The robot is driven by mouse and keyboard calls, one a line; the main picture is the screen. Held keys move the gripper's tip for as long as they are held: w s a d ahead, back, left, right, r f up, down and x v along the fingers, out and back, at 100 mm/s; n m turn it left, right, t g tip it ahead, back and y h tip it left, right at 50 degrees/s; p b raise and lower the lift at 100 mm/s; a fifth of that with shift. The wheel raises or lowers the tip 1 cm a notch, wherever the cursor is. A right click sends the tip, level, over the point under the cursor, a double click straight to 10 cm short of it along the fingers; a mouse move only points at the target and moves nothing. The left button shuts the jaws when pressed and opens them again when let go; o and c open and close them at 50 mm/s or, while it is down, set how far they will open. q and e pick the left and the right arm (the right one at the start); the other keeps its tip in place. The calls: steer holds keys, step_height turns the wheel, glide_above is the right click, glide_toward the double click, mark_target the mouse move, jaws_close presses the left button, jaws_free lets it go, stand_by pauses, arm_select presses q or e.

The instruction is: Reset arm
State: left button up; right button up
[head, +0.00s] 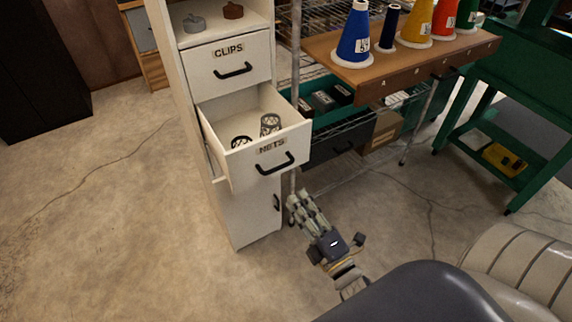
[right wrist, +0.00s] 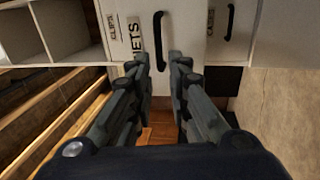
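My right gripper (head: 300,204) is below the front of the open NETS drawer (head: 205,128), close to the right side of the white cabinet. In the right wrist view its two fingers (right wrist: 160,62) are apart with nothing between them. The NETS label (right wrist: 135,38) and a black handle (right wrist: 158,40) show just past the fingertips. The black drawer handle (head: 276,164) is free in the head view, and no finger is on it. My left gripper is not in view.
The NETS drawer is pulled out and holds mesh cylinders (head: 270,124). The CLIPS drawer (head: 228,64) above is closed. A wooden shelf (head: 400,64) with colored thread cones and a green table (head: 478,98) stand to the right. The floor (head: 110,210) at left is clear.

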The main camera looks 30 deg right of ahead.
steer(key=s+a+f+m+g, duration=0.1)
steer(key=s+f+m+g, duration=0.2)
steer(key=f, duration=0.8)
steer(key=s+a+f+m+g, duration=0.2)
steer(key=s+f+m+g, duration=0.1)
steer(key=f, duration=0.8)
steer(key=s+a+f+m+g, duration=0.1)
steer(key=s+f+m+g, duration=0.2)
steer(key=f, duration=0.8)
steer(key=s+d+f+m+g, duration=0.1)
steer(key=s+f+m+g, duration=0.1)
steer(key=s+f, duration=0.3)
steer(key=s+f+m+g, duration=0.2)
steer(key=s+f+g, duration=0.2)
steer(key=s, duration=0.7)
steer(key=s+d+f+m+g, duration=0.1)
steer(key=s+f+m+g, duration=0.2)
steer(key=s+f, duration=0.4)
steer(key=shift+s+d+f+g+h, duration=0.3)
steer(key=shift+s+g, duration=0.2)
steer(key=shift+s, duration=0.5)
